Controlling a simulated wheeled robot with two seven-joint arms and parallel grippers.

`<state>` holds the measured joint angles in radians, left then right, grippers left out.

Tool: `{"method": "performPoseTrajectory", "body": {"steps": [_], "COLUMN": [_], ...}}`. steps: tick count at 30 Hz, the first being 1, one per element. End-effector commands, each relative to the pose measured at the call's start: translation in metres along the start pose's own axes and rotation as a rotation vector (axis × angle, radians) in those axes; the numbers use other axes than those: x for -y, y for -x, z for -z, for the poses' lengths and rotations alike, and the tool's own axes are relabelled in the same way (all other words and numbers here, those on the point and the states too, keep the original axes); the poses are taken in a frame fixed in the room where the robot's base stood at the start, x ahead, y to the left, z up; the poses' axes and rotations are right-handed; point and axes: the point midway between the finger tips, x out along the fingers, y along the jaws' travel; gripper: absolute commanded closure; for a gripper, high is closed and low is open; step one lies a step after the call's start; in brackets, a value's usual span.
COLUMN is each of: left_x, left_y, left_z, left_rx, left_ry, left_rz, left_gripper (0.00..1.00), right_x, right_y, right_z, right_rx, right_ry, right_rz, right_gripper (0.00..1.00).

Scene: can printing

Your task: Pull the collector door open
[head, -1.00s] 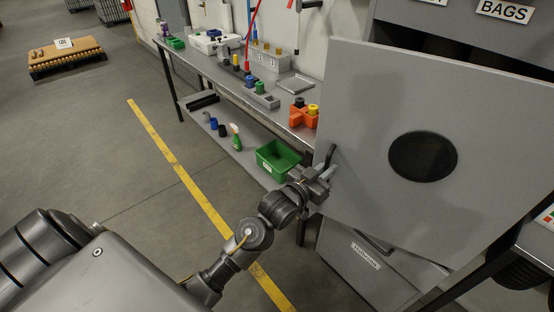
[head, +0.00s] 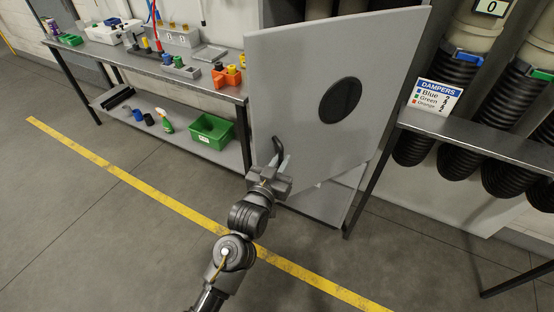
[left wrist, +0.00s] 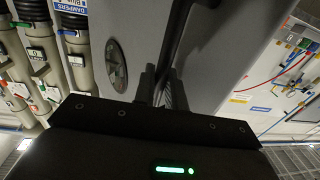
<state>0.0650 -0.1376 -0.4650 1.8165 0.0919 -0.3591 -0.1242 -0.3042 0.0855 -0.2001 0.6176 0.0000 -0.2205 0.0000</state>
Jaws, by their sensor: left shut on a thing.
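The collector door (head: 296,85) is a grey panel with a round dark window (head: 340,100). It stands swung out from the cabinet in the head view, with the dark interior showing behind its top edge. A dark curved handle (head: 279,150) is at its lower left edge. My left gripper (head: 272,174) is shut on the handle. In the left wrist view the fingers (left wrist: 163,88) close around the dark handle bar (left wrist: 176,40), and the door (left wrist: 140,30) with its window (left wrist: 116,66) is just behind. My right gripper is not in view.
A workbench (head: 205,85) with small coloured parts stands left of the door, with a green bin (head: 211,131) on its lower shelf. At right are a table (head: 470,135), a dampers sign (head: 435,97) and black hoses (head: 455,72). The floor in front is clear, crossed by a yellow line (head: 170,205).

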Motion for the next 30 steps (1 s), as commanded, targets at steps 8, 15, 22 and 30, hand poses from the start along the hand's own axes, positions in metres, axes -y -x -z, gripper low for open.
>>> {"method": "performPoseTrajectory", "body": {"steps": [8, 15, 22, 30], "left_x": [0.003, 0.005, 0.006, 0.005], "left_y": [0.002, 0.003, 0.003, 0.016], "left_z": [0.003, 0.003, 0.002, -0.002], "left_rx": [-0.007, -0.007, -0.004, -0.003], "left_ry": [-0.001, -0.001, 0.000, 0.000], "left_rz": [0.011, 0.015, 0.016, 0.015], "left_gripper": [1.00, 0.80, 0.70, 0.70], "right_x": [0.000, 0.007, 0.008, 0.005], "right_y": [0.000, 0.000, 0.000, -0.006], "right_z": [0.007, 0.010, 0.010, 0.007], "right_rx": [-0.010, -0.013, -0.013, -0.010], "right_ry": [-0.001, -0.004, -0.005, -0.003], "right_rz": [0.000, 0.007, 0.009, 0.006], "right_gripper": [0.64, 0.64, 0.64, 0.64]}}
